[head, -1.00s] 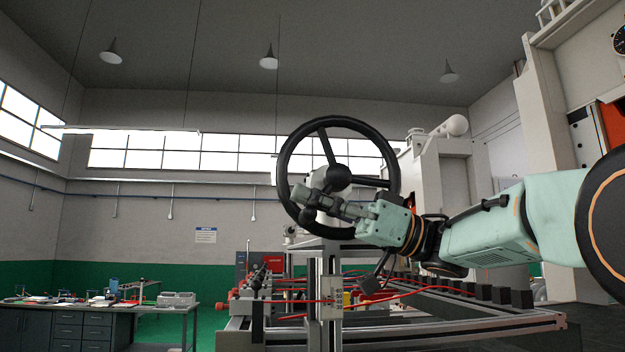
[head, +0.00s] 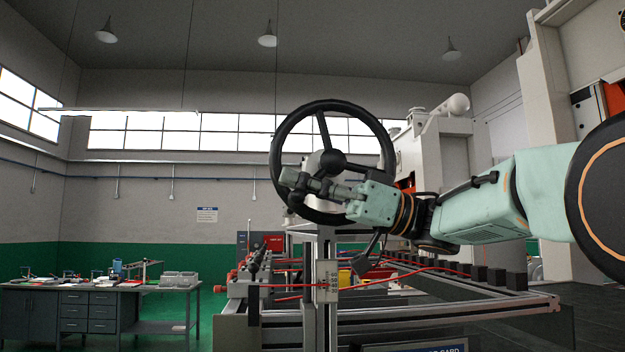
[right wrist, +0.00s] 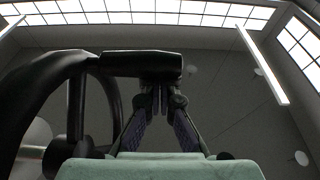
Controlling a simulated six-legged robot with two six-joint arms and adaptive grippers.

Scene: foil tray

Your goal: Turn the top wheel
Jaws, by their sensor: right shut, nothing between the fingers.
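The black top wheel (head: 375,117) stands upright in the head view, with a round hub (head: 333,161) and thin spokes. My right gripper (head: 289,178) reaches in from the right across the lower half of the wheel. Its fingers are shut and empty, with their tips near the lower left rim. In the right wrist view, a black cylindrical handle (right wrist: 140,64) lies across the ends of the shut fingers (right wrist: 160,100); I cannot tell whether they touch it. The wheel's rim (right wrist: 30,90) curves along the left there. My left gripper is out of view.
A large white machine (head: 545,120) rises at the right. A workbench (head: 95,310) with small items is at the far left. The space left of the wheel looks clear.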

